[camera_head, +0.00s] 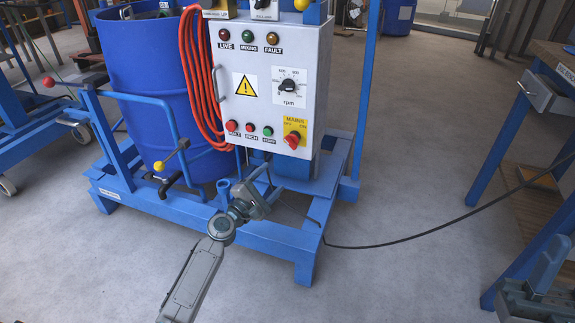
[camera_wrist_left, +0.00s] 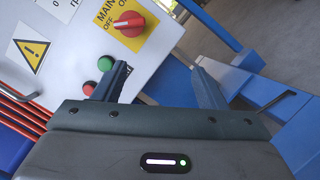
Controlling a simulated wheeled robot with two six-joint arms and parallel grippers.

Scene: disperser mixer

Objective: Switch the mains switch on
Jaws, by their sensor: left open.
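The mains switch (camera_head: 293,139) is a red rotary knob on a yellow plate at the lower right of the white control cabinet (camera_head: 258,60). In the left wrist view the mains switch (camera_wrist_left: 129,24) is at the top, with a white mark on its left end towards the lettering. My left gripper (camera_head: 266,182) is below the cabinet's lower edge, apart from the switch. In its wrist view the left gripper (camera_wrist_left: 163,75) has its fingers spread with nothing between them.
HALT, INCH and START buttons (camera_head: 250,128) sit left of the switch. A speed dial (camera_head: 288,86) is above it. A red hose (camera_head: 196,75) hangs beside a blue drum (camera_head: 145,60). The blue frame (camera_head: 272,238) stands below; a black cable (camera_head: 400,240) runs right.

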